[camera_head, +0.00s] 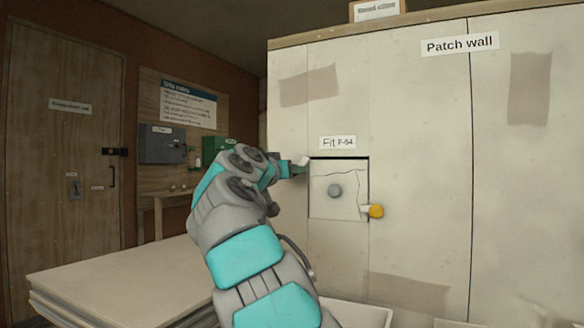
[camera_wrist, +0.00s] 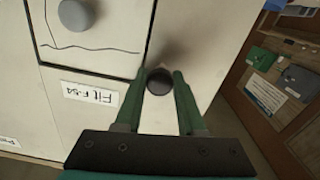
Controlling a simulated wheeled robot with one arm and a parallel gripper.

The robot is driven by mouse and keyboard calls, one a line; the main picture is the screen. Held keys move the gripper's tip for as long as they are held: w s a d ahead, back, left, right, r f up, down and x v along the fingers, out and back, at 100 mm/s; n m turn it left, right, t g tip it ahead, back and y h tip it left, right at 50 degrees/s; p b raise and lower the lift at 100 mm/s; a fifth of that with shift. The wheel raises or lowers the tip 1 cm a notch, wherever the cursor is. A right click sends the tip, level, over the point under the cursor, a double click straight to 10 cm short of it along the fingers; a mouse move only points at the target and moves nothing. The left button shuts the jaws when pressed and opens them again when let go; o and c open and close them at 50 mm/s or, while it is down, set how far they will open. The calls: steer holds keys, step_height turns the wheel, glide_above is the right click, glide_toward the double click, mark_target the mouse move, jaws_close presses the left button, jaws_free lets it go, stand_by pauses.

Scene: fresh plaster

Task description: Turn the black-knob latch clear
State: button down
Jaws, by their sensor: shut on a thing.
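The black-knob latch shows in the wrist view as a dark round knob (camera_wrist: 160,82) between my fingertips, beside the panel's edge. My gripper (camera_wrist: 161,76) is shut on this knob. In the head view my gripper (camera_head: 300,170) reaches the left edge of the panel and hides the black knob. The square cracked panel (camera_head: 349,208) sits in an opening in the wall, with a dark gap along its top. A grey knob (camera_head: 335,190) is on the panel; it also shows in the wrist view (camera_wrist: 76,14). A yellow knob (camera_head: 376,211) is at the panel's lower right edge.
The pale wall (camera_head: 420,150) carries a "Patch wall" sign (camera_head: 460,45) and a "Fit F-54" label (camera_head: 338,142). Stacked boards (camera_head: 110,280) lie at lower left. Grey (camera_head: 162,144) and green (camera_head: 215,148) boxes hang behind my arm.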

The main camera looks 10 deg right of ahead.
steer(key=n+p, duration=0.2)
steer(key=n, duration=0.1)
steer(key=n+p, duration=0.1)
steer(key=n, duration=0.1)
steer(key=shift+r, duration=0.3)
steer(key=shift+f+n+p, duration=0.15)
steer(key=shift+n+p, duration=0.8)
steer(key=shift+n, duration=0.25)
steer(key=c, duration=0.5)
jaws_free()
steer(key=shift+f, duration=0.1)
steer(key=shift+s+a, duration=0.1)
steer(key=b+v, duration=0.1)
steer(key=v, duration=0.6)
steer(key=shift+s+a, duration=0.2)
